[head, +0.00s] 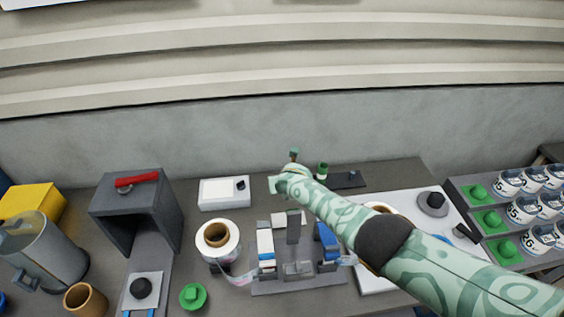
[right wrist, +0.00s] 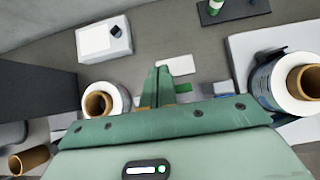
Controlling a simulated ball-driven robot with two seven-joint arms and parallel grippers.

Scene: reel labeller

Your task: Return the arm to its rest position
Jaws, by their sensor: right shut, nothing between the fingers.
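My right arm reaches in from the lower right in the head view, green and patterned with a dark joint. Its gripper (head: 293,156) is held above the back of the bench, over the reel labeller (head: 295,270). In the right wrist view the gripper (right wrist: 158,72) has its fingers together with nothing between them. The labeller is partly hidden behind the gripper body in that view. A label reel (head: 218,240) stands at the labeller's left; it also shows in the right wrist view (right wrist: 103,100). My left gripper is not in view.
A white box (head: 224,193) and a dark pad (head: 345,180) lie at the back. A grey open-fronted housing (head: 110,210) with a red handle stands left. A rack (head: 467,187) of labelled reels and green knobs stands right. A second reel is partly behind my arm.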

